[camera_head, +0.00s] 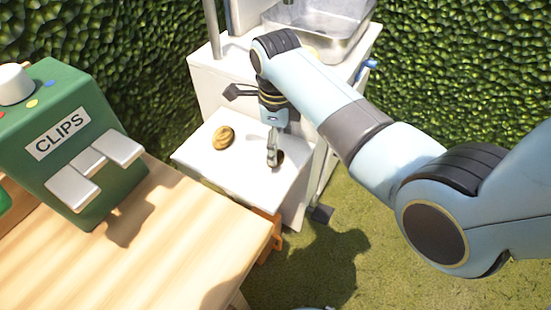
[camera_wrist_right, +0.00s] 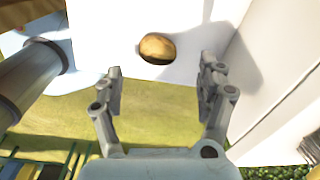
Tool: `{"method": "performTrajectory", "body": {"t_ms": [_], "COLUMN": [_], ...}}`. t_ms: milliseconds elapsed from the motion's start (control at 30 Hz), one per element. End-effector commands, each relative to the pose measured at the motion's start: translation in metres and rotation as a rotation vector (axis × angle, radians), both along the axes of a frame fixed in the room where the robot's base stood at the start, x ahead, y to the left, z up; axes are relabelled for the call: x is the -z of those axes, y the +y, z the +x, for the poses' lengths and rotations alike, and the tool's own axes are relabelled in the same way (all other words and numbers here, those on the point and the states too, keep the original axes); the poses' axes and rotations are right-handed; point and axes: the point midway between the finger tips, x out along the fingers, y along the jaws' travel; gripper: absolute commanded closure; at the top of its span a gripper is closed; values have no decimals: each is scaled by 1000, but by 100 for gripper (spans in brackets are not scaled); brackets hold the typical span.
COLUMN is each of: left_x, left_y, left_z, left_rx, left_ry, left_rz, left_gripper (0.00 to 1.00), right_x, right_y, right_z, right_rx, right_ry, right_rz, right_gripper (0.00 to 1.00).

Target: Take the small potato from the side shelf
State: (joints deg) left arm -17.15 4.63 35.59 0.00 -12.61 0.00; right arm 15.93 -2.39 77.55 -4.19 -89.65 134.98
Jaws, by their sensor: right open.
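A golden-brown potato (camera_head: 223,138) lies on the white side shelf (camera_head: 205,165), left of my right gripper. My right gripper (camera_head: 273,160) points down over the right part of the shelf. In the right wrist view one potato (camera_wrist_right: 157,48) lies on the white surface, beyond the gap between the two spread fingers (camera_wrist_right: 162,85). The right gripper is open with nothing between its fingers. My left gripper is out of view.
A green box marked CLIPS (camera_head: 62,130) stands on the wooden table (camera_head: 150,260) at left. The unit's white wall (camera_wrist_right: 280,70) rises close to the right finger.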

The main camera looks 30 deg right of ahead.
Motion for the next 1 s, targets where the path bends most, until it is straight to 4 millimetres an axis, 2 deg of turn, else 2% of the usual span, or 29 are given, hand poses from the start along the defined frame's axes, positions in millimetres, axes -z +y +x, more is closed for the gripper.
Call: {"method": "performTrajectory", "body": {"t_ms": [300,600,1000], "left_x": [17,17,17], "left_y": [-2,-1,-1], "left_z": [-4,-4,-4], "left_rx": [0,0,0], "left_ry": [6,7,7], "left_rz": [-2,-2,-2], "left_gripper": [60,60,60], "right_x": [47,51,50], "right_y": [2,1,2], "right_z": [1,1,1], "right_rx": [0,0,-1], "right_ry": [2,0,0], "right_rz": [-1,0,0], "right_gripper": [26,26,77]}}
